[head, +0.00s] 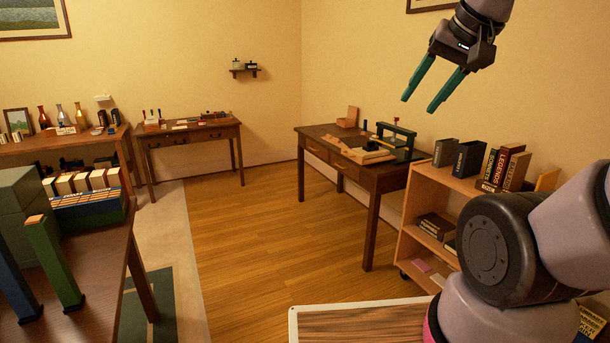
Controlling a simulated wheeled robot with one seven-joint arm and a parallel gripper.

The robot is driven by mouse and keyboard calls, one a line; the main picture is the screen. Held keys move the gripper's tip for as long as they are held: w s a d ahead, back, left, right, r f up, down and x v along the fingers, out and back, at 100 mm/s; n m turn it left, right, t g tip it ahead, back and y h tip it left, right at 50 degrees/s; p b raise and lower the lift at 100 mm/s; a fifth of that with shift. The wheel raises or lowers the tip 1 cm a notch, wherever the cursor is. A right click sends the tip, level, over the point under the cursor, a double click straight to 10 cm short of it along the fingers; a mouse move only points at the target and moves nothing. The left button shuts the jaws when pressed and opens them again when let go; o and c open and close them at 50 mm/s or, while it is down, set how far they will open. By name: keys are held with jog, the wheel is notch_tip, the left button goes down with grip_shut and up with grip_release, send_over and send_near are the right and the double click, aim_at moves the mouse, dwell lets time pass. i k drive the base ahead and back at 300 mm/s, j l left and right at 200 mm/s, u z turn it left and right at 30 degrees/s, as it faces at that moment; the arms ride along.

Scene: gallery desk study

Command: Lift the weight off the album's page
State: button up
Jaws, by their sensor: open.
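My gripper (417,105) is at the upper right of the head view. Its two green fingers are apart, pointing down and left, with nothing between them. It is in the air, well clear of every surface. I cannot make out an album or a weight on its page for certain in this view. The dark desk (375,180) by the right wall holds a green frame-like device (398,130) and a light wooden piece (365,155), too small to tell in detail.
A bookcase (415,215) with books stands right of that desk. Another desk (190,135) stands at the back wall. A table (95,240) with boxes is at the near left. The wooden floor (250,240) between them is clear. A white-edged wooden panel (360,322) is at the bottom.

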aim_at(371, 146)
jog(key=i, duration=2.2)
jog(key=i+j+z, duration=0.1)
jog(key=i+z, duration=0.3)
jog(key=i, duration=0.15)
jog(key=i+j+z, duration=0.35)
jog(key=i, duration=0.15)
jog(key=i+j+z, duration=0.4)
jog(key=i+l, duration=0.05)
jog(key=i, duration=0.05)
